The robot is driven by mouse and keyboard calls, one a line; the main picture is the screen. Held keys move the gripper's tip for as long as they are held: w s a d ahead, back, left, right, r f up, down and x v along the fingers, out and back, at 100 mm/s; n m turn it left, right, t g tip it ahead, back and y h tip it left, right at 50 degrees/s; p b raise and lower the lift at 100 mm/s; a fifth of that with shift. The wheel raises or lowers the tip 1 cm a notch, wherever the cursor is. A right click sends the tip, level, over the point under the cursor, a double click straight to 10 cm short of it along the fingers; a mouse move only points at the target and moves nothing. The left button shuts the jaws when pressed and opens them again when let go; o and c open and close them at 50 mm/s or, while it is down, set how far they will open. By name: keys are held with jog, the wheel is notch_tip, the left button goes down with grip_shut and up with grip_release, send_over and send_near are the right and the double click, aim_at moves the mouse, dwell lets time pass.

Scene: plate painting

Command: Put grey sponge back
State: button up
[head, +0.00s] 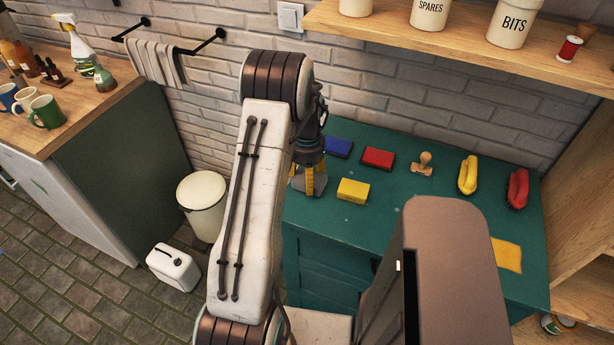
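My gripper (309,186) points down at the left end of the green cabinet top (390,205), with its yellow fingers partly hidden behind my arm. A grey block, which looks like the grey sponge (321,182), shows right at the fingers, with one finger in front of it. I cannot tell whether the fingers are closed on it or whether it rests on the cabinet. A yellow sponge (353,190) lies just to the right of the gripper.
A yellow cloth (507,254) is at front right. A white bin (203,205) stands left. A shelf (450,40) overhangs the back.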

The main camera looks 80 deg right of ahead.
jog(key=shift+f, duration=0.2)
jog(key=o, duration=1.1)
notch_tip(320, 180, up, 12)
jog(key=shift+r+b, duration=0.15)
jog(key=shift+b, duration=0.3)
